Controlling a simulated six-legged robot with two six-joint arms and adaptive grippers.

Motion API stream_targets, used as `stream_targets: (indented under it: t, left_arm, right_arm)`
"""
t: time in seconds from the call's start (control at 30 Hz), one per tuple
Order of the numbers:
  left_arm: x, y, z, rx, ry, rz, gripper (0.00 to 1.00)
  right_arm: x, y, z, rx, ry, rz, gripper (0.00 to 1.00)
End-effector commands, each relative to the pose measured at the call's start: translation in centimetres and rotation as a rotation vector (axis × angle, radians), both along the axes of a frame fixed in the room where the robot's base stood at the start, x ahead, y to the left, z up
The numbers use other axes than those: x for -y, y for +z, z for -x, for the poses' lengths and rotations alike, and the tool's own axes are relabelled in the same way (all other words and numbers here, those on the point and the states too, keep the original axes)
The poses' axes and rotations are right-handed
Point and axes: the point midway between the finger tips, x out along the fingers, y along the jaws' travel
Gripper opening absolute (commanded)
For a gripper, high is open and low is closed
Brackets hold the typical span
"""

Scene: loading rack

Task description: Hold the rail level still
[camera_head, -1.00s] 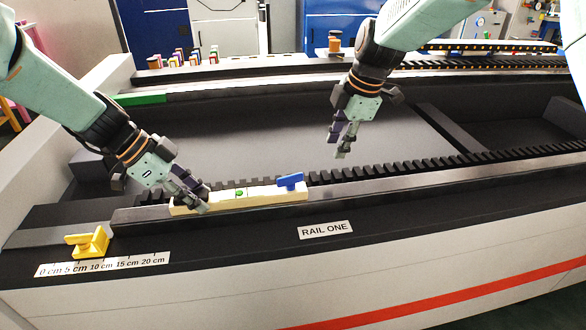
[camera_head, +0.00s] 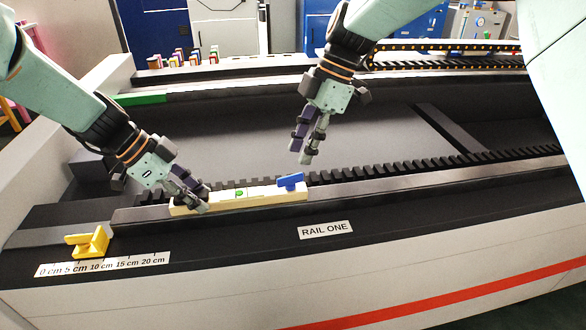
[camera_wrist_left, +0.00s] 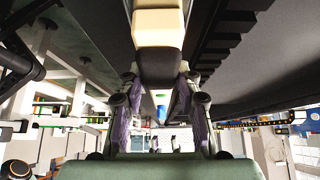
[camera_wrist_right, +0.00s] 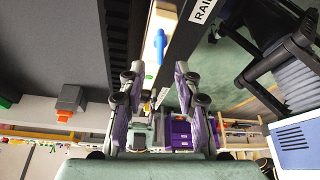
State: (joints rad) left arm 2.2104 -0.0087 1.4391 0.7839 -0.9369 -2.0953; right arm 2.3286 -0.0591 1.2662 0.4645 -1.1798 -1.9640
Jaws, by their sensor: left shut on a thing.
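The rail level is a cream bar (camera_head: 262,193) with a green vial and a blue lever (camera_head: 291,180) at its right end. It lies along the rail labelled RAIL ONE. My left gripper (camera_head: 197,204) is shut on the level near its left end; the left wrist view shows the cream bar (camera_wrist_left: 158,28) between the fingers. My right gripper (camera_head: 302,158) is open and empty, above and behind the level's right end, apart from it. The right wrist view shows the blue lever (camera_wrist_right: 160,44) beyond its fingers.
A yellow stop (camera_head: 90,243) stands by a centimetre scale (camera_head: 103,264) at the front left. A black toothed rack (camera_head: 430,163) runs behind the rail. Several small coloured blocks (camera_head: 180,57) stand at the back left. The grey bed behind the rack is largely clear.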

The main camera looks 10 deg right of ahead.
Motion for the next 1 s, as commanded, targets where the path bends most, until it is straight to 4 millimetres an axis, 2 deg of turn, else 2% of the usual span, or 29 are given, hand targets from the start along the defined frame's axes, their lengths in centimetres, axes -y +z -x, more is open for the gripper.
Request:
stream_targets:
  t: [0.1, 0.3, 0.5, 0.73, 1.0]
  left_arm:
    - [0.0, 0.0, 0.0, 0.001, -0.001, 0.000, 0.00]
    - [0.0, 0.0, 0.0, 0.001, 0.000, 0.000, 0.00]
    - [0.0, 0.0, 0.0, 0.001, 0.000, 0.000, 0.00]
    - [0.0, 0.0, 0.0, 0.001, 0.001, 0.000, 0.00]
    - [0.0, 0.0, 0.0, 0.001, 0.001, 0.000, 0.00]
  right_arm:
    - [-0.8, -2.1, 0.3, -0.004, 0.001, 0.001, 0.33]
    - [-1.8, -4.6, 0.5, -0.001, -0.001, 0.000, 0.33]
    - [-2.2, -5.5, 0.5, 0.000, 0.000, 0.001, 0.33]
    - [-2.2, -5.5, 0.5, 0.000, 0.000, 0.001, 0.33]
    - [-2.2, -5.5, 0.5, 0.000, -0.001, 0.001, 0.12]
